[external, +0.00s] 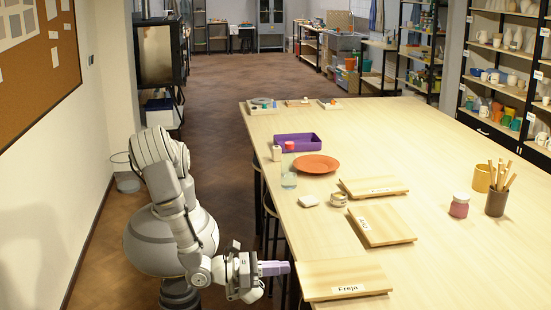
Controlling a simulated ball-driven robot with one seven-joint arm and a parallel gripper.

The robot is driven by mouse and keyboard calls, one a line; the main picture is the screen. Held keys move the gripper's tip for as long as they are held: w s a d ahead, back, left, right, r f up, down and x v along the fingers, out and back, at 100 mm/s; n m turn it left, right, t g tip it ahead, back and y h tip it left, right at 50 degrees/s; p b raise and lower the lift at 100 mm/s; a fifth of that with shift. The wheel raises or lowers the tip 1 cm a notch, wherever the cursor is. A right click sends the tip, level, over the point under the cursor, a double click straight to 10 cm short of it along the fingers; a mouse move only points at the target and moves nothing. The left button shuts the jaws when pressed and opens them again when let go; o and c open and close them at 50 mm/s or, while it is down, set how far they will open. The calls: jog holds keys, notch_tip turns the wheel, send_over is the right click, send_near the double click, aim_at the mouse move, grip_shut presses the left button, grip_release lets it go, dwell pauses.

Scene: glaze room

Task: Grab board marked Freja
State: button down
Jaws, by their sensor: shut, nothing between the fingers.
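The board marked Freja (343,277) is a pale wooden board lying on the near left part of the long table, its label on the near edge. My gripper (286,268) is just left of this board, at the table's left edge, with its lilac fingers shut and empty. The fingertips look close to the board's left side; I cannot tell whether they touch it. Two similar boards, one in the middle (381,225) and one further back (373,187), lie behind it with labels too small to read.
On the table (440,235) stand a jar (338,199), a white block (309,200), a clear bottle (289,172), an orange plate (315,164), a purple tray (298,141), a pink jar (459,205) and a dark cup of sticks (496,203). The table's near right is clear.

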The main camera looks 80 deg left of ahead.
aim_at(334, 271)
jog(key=s+a+p, duration=0.1)
jog(key=s+p, duration=0.2)
jog(key=s, duration=1)
jog(key=w+a+f+n+g+y, duration=0.2)
jog(key=w+a+n+g+y, duration=0.6)
jog(key=n+g, duration=0.55)
jog(key=w+d+r+n+g+h+p, duration=0.1)
jog(key=w+d+r+n+g+h, duration=0.15)
jog(key=w+r+n+h, duration=0.35)
jog(key=w+d+r+n+g+h+p, duration=0.1)
jog(key=w+d+r+n+h, duration=0.2)
jog(key=n, duration=0.5)
jog(key=shift+y, duration=0.4)
jog(key=w+d+f+b, duration=0.1)
jog(key=w+d, duration=0.2)
jog(key=w+d+f+b, duration=0.1)
jog(key=w+d, duration=0.2)
jog(key=w+d+f+b, duration=0.1)
jog(key=w+d, duration=0.2)
jog(key=shift+w, duration=0.1)
jog(key=shift+a+f, duration=0.15)
jog(key=shift+f, duration=0.05)
